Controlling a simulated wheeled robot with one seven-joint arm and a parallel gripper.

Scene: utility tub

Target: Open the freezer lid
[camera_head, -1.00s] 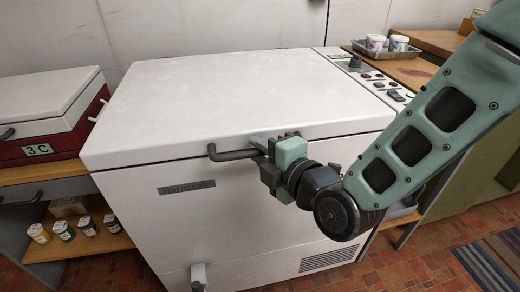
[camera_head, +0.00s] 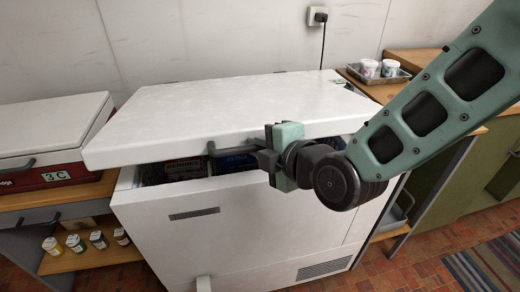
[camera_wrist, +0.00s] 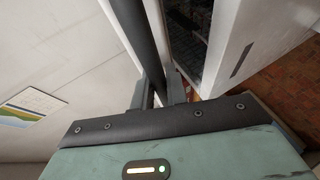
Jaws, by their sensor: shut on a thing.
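The white freezer (camera_head: 250,235) stands in the middle of the head view. Its lid (camera_head: 235,105) is lifted partway at the front, tilted up, and a dark gap with packed goods (camera_head: 185,169) shows beneath it. The dark handle (camera_head: 221,151) sticks out from the lid's front edge. My gripper (camera_head: 268,153) is shut on the handle near its right end. In the wrist view the handle bar (camera_wrist: 138,40) runs down between the fingers (camera_wrist: 160,95), with the open freezer body (camera_wrist: 215,45) to its right. The gripper hides part of the opening.
A red and white cooler box (camera_head: 50,140) stands on a wooden shelf unit at left, with several small jars (camera_head: 75,243) below. A metal tray (camera_head: 375,74) with white cups sits on the wooden counter at right. A cord hangs from a wall socket (camera_head: 317,16) behind the lid.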

